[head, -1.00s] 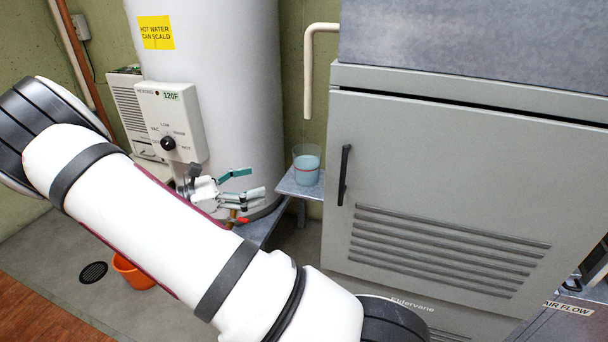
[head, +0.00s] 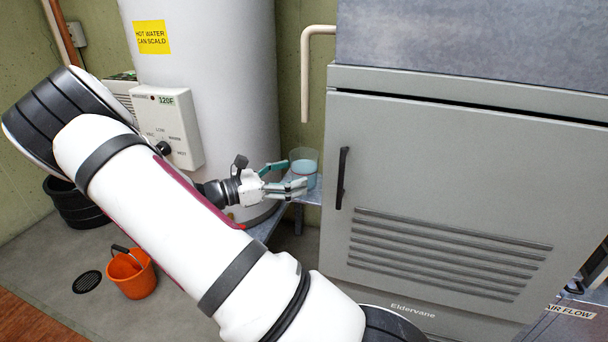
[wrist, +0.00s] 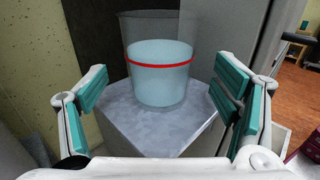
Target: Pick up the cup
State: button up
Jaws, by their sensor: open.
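The cup (head: 305,168) is clear, with pale blue contents and a red band that shows in the wrist view (wrist: 158,62). It stands upright on a small grey metal shelf (wrist: 130,135) between the water heater and the grey cabinet. My gripper (head: 294,177) is open, its teal-padded fingers at the left side of the cup in the head view. In the wrist view the cup is straight ahead, centred between the two fingers (wrist: 163,100) and a little beyond them. In the head view the fingers hide part of the cup.
The white water heater (head: 215,80) stands close behind my gripper. The grey cabinet (head: 440,180) with a black handle (head: 342,177) rises just right of the cup. A beige pipe (head: 305,75) hangs above. An orange bucket (head: 131,274) and a black tub (head: 78,205) stand on the floor.

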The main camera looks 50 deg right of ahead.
jog(key=x, duration=0.2)
jog(key=shift+d, duration=0.25)
jog(key=c, duration=1.4)
jog(key=shift+c, duration=0.2)
